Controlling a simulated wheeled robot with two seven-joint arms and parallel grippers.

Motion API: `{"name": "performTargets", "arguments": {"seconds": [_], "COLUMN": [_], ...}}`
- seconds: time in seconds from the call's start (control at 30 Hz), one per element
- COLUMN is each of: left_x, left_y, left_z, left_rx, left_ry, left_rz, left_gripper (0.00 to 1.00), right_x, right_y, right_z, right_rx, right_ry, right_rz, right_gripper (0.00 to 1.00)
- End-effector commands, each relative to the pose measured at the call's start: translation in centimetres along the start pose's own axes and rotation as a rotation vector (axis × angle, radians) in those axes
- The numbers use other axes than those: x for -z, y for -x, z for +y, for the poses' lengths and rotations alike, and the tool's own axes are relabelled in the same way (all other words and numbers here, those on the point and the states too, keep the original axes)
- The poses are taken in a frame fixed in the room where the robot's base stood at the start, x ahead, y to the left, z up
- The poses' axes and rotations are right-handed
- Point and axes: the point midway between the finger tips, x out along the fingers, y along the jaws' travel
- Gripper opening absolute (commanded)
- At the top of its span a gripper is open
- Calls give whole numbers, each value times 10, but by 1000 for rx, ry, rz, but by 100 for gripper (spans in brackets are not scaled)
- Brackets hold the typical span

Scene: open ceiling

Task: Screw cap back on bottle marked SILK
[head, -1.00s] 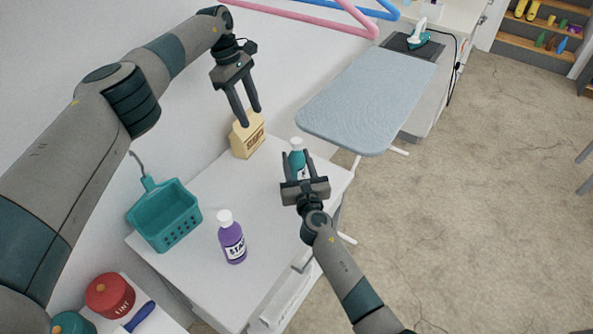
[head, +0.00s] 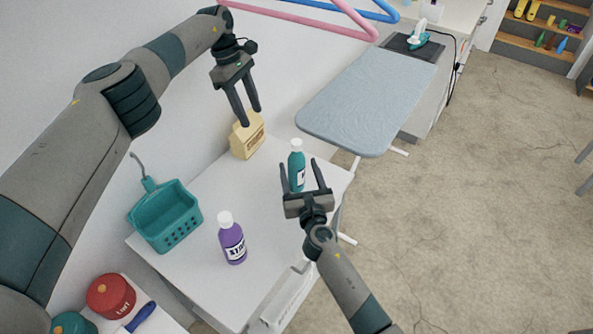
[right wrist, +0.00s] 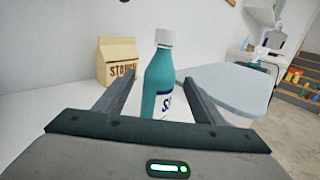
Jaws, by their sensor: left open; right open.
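A teal bottle (head: 296,172) with a white cap on its top stands upright near the right edge of the white table (head: 205,195). In the right wrist view the teal bottle (right wrist: 158,85) shows a white label, partly hidden, with an "S" visible, and its white cap (right wrist: 165,38). My right gripper (head: 301,166) is open, its fingers pointing at the bottle; in the right wrist view the fingers (right wrist: 157,92) lie to either side of it, with no grip on it. My left gripper (head: 248,112) is open and empty, above the tan carton.
A purple bottle (head: 232,243) with a white cap stands at the table's front. A teal basket (head: 166,226) is at the left and a tan carton (head: 247,140) at the back. An ironing board (head: 370,98) lies beyond the table's right side.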

Motion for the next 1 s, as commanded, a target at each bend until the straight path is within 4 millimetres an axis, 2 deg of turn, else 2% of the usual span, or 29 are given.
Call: {"name": "performTargets", "arguments": {"seconds": [0.4,0.6,0.8,1.0], "left_x": [0,1,2,2], "left_y": [-1,-5,-6,-6], "left_z": [0,0,0,0], "left_rx": [0,0,0,0], "left_ry": [0,0,0,0], "left_rz": [0,0,0,0], "left_gripper": [47,47,47,47], "right_x": [2,2,1,0], "right_y": [86,118,134,136], "right_z": [0,0,0,0], "right_rx": [-2,-1,0,0], "right_ry": [-1,1,0,0], "right_rz": [2,1,1,1], "right_gripper": [63,63,63,63]}}
